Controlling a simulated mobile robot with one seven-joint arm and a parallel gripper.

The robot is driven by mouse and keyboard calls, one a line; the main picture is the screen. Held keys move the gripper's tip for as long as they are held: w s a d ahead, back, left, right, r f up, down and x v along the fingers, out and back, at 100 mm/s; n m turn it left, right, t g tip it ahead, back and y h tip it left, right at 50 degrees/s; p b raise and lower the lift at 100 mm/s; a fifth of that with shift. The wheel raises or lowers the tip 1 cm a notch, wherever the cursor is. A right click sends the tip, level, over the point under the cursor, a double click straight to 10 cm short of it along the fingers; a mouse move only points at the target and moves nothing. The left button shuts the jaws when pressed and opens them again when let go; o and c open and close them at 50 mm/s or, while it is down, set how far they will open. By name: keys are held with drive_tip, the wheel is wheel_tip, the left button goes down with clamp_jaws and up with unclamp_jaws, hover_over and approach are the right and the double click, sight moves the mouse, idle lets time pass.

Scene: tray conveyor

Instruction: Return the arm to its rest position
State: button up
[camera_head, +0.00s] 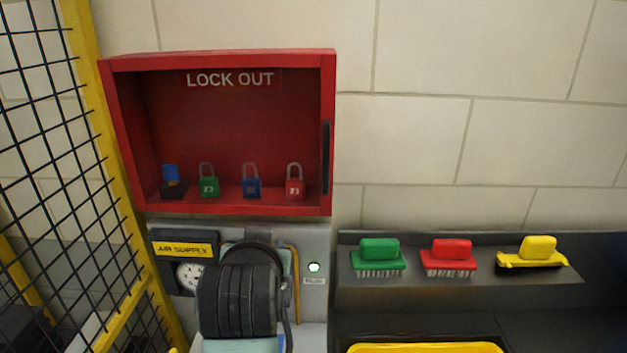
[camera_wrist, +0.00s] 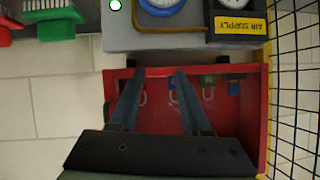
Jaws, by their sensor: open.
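My gripper (camera_wrist: 160,74) shows in the wrist view, where the scene appears upside down. Its two fingers are apart with nothing between them. They point toward the lower edge of the red lock-out box (camera_wrist: 238,128), and parts of the padlocks show between and beside them. In the head view the red lock-out box (camera_head: 325,75) hangs on the wall. I cannot make out my fingers in the head view.
The box holds a green padlock (camera_head: 209,187), a blue padlock (camera_head: 251,187), a red padlock (camera_head: 295,188) and a blue-and-black item (camera_head: 172,184). Green (camera_head: 379,252), red (camera_head: 449,254) and yellow (camera_head: 534,252) brushes sit right. A yellow-framed mesh fence (camera_head: 128,310) stands left.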

drive_tip(key=s+d+r+t+b, duration=0.1)
drive_tip(key=d+r+t, duration=0.15)
drive_tip(key=r, duration=0.45)
drive_tip(key=s+d+r+t, duration=0.2)
drive_tip(key=r+t, duration=0.1)
drive_tip(key=r, duration=0.3)
drive_tip(key=s+d+r+t+h+b, duration=0.1)
drive_tip(key=s+d+r+t+b, duration=0.1)
drive_tip(key=s+r+t, duration=0.7)
drive_tip(key=s+d+r, duration=0.1)
drive_tip(key=s+r, duration=0.6)
drive_tip(key=r, duration=0.2)
drive_tip(key=shift+d+r+n+t, duration=0.15)
drive_tip(key=shift+n+t, duration=0.2)
drive_tip(key=shift+n, duration=0.05)
drive_tip(key=shift+s, duration=0.1)
